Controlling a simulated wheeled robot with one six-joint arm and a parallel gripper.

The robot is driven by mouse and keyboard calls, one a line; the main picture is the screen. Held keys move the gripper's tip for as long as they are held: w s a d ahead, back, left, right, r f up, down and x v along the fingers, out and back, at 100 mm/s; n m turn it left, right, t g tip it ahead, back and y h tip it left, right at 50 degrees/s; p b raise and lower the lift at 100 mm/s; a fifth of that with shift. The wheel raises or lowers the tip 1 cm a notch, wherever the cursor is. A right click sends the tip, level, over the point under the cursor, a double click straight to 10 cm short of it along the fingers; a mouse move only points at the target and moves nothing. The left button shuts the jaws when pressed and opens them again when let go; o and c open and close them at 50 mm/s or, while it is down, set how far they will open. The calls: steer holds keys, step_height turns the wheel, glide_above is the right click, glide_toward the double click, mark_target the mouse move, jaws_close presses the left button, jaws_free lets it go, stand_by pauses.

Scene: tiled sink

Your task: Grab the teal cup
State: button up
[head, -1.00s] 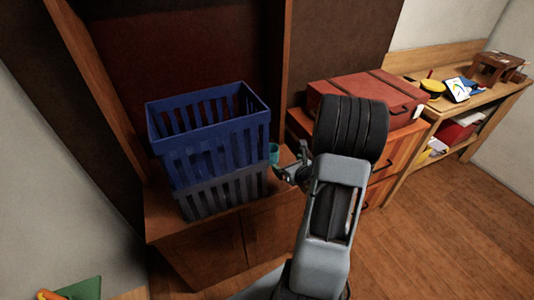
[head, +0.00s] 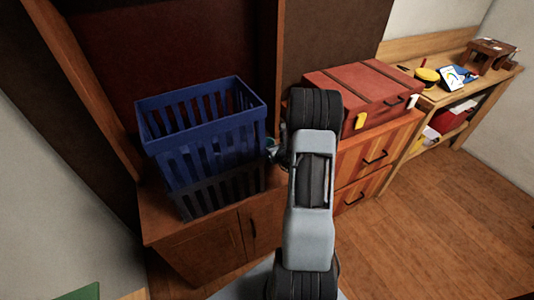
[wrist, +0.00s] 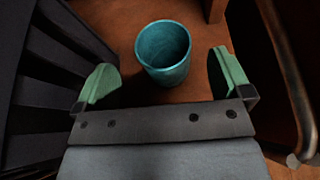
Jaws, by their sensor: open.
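The teal cup (wrist: 163,52) stands upright on the brown wooden cabinet top in the wrist view, with its open mouth facing up. My gripper (wrist: 162,80) is open, with one green fingertip left of the cup and the other right of it. The cup lies a little beyond the fingertips, and a gap shows on each side. In the head view my arm and the crates hide most of the cup, and my gripper (head: 277,152) is mostly hidden behind my arm beside the crates.
A blue crate (head: 205,150) sits on a dark crate (head: 222,192) on the wooden cabinet (head: 215,250), close left of my gripper. An orange drawer chest (head: 365,165) with a red case (head: 365,88) stands to the right. A wooden post rises behind.

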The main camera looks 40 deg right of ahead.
mark_target(269, 144)
steer(key=shift+x, duration=2.1)
steer(key=shift+d, duration=0.15)
steer(key=shift+c, duration=0.4)
steer(key=c, duration=1.2)
steer(key=shift+o, duration=0.2)
